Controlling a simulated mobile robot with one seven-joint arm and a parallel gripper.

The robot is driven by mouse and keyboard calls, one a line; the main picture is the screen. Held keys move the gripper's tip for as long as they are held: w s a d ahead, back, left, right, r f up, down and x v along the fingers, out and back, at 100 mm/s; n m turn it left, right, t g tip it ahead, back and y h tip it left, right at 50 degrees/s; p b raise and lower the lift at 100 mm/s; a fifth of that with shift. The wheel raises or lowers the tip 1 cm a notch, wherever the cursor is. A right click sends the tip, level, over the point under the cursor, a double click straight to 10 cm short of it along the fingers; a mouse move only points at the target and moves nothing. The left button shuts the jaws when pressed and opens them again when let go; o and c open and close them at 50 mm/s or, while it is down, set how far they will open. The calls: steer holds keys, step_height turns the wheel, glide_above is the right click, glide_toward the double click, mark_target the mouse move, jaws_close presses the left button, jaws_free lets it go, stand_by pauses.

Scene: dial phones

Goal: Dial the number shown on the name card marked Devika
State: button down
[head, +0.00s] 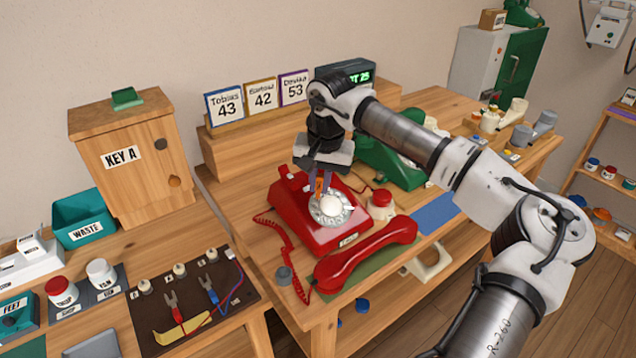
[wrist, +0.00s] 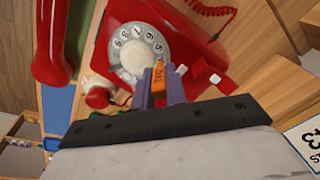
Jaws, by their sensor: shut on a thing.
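The purple-edged name card marked Devika (head: 294,88) shows 53 and stands rightmost of three on the wooden riser. The red dial phone (head: 300,215) sits on the table, with its pale rotary dial (head: 332,209) facing up; the dial also shows in the wrist view (wrist: 138,50). The red handset (head: 365,253) lies off the phone, in front of it. My gripper (head: 320,184) is shut on a small orange piece with lettering (wrist: 158,76) and holds it at the dial's edge. I cannot tell whether its tip is in a finger hole.
Cards for Tobias (head: 225,106) with 43 and another name (head: 262,95) with 42 stand beside Devika's. A dark display (head: 345,73) with green digits is behind my arm. A green phone (head: 385,165) and a red button (head: 381,200) are right of the red phone.

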steer(key=shift+w+d, duration=0.15)
steer(key=shift+w+d, duration=0.4)
steer(key=shift+d, duration=0.1)
stand_by(0.4)
steer(key=shift+w+d, duration=0.25)
steer(key=shift+d, duration=0.2)
steer(key=shift+w+d+f, duration=0.1)
steer(key=shift+d, duration=0.6)
